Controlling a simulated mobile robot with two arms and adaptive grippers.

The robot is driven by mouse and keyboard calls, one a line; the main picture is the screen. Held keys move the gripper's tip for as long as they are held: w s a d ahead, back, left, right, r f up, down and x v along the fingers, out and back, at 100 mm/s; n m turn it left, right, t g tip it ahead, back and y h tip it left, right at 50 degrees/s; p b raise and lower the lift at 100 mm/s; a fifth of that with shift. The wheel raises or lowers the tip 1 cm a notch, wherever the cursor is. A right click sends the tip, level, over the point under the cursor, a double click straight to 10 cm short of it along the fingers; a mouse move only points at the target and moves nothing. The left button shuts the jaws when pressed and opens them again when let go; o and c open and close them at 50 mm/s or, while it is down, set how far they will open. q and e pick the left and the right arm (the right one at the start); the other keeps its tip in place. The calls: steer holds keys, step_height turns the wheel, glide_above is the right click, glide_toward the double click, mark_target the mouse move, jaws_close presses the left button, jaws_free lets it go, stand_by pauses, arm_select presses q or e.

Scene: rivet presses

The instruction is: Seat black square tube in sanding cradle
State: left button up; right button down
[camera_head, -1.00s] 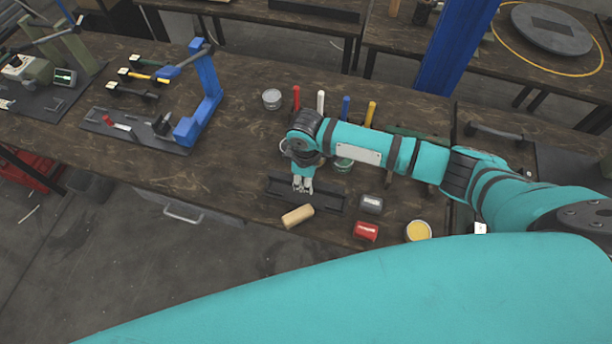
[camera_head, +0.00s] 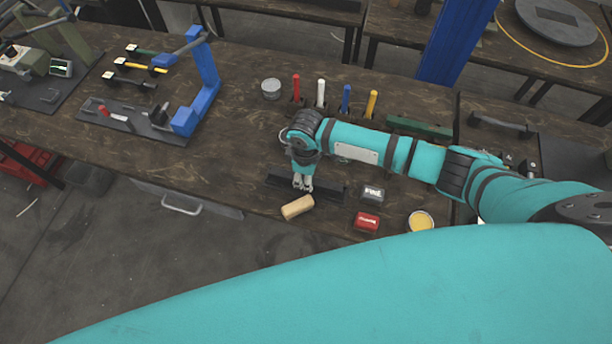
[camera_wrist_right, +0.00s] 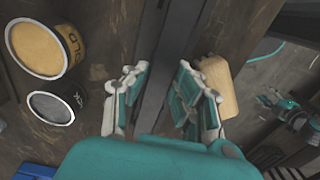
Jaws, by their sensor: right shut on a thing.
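My right gripper (camera_head: 303,185) points down at a long, dark, trough-like shape, the sanding cradle (camera_head: 335,193), near the front edge of the bench. In the right wrist view my right gripper (camera_wrist_right: 160,105) has its fingers on both sides of a long dark bar, the black square tube (camera_wrist_right: 180,50), and is shut on it. Tube and cradle are both dark and run together in the pictures. I cannot tell whether the tube lies fully in the cradle. A teal and grey hand-like part, likely my left gripper (camera_wrist_right: 290,108), shows small at the right of the wrist view.
A wooden block (camera_head: 297,207) lies in front of the cradle. Several coloured handles (camera_head: 346,98) stand behind. A blue press (camera_head: 205,90) is at the left.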

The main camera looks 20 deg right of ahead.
steer(key=shift+f, duration=0.65)
steer(key=c, duration=1)
jaws_free()
step_height(320, 180, up, 12)
